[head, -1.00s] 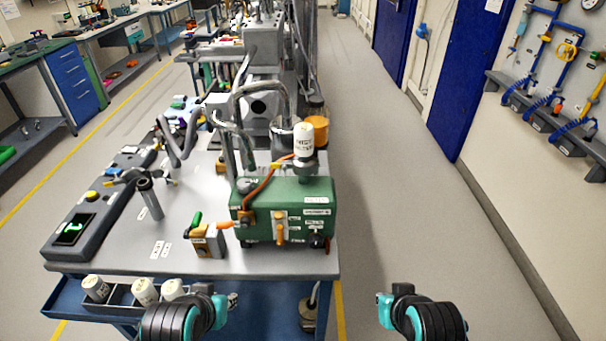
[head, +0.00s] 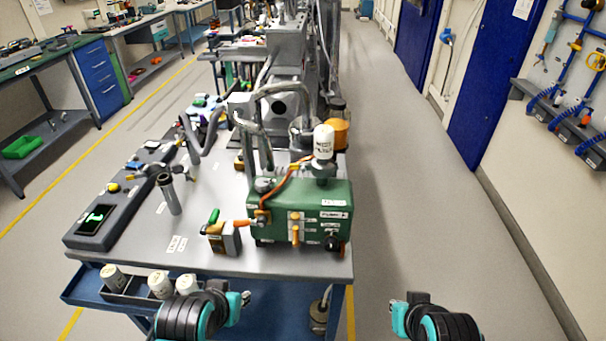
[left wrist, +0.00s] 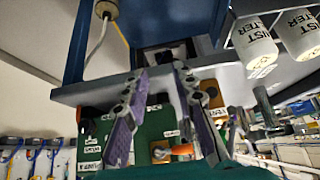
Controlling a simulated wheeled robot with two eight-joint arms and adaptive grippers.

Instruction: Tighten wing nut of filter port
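A green pump box (head: 300,222) stands near the front right of a grey cart top. A white filter canister (head: 323,142) stands upright on its grey port (head: 321,168). The wing nut is too small to make out. My left gripper (head: 240,304) is in front of the cart, low and apart from the pump. In the left wrist view my left gripper (left wrist: 161,76) has its two fingers apart with nothing held, and the green pump (left wrist: 150,135) shows behind them. My right gripper (head: 402,317) is right of the cart over the floor; its fingers are not clear.
Spare white filters (head: 160,284) stand in a dark tray on the cart's blue lower shelf. A small brown-and-grey block (head: 222,238) and a grey console (head: 118,205) are on the cart top. Bent metal hoses (head: 262,140) rise behind the pump. The floor aisle (head: 420,200) at right is clear.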

